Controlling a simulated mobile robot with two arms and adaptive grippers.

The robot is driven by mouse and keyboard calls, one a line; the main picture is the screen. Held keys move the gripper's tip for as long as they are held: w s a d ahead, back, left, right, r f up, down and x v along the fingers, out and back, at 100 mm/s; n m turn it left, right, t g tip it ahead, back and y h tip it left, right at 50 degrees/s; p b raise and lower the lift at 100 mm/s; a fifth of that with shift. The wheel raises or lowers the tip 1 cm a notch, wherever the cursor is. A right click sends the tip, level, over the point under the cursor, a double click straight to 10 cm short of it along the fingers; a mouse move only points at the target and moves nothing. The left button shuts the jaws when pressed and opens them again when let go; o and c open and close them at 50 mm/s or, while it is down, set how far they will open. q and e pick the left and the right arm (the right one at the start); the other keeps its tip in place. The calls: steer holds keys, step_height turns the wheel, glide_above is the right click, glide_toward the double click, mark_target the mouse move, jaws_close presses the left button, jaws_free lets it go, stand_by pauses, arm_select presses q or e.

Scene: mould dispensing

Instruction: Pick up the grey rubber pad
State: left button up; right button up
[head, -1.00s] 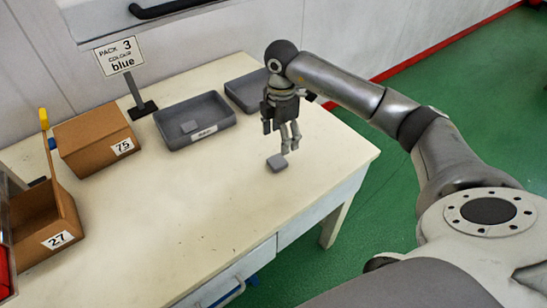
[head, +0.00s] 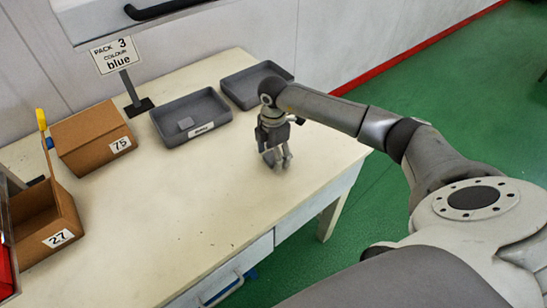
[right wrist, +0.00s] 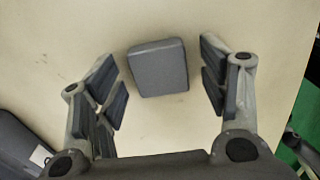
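The grey rubber pad (right wrist: 158,68) lies flat on the cream table in the right wrist view. In the head view my right gripper (head: 277,162) points down low over the table and hides this pad. How high the fingertips are above the table is hard to tell. My left gripper is not in view.
Cardboard boxes marked 75 (head: 85,150) and 27 (head: 65,215) stand left. A "PACK 3 blue" sign (head: 116,55) stands behind. The table's front is clear.

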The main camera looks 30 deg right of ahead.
steer(key=c, duration=0.9)
steer(key=shift+c, duration=0.5)
steer(key=shift+r, duration=0.15)
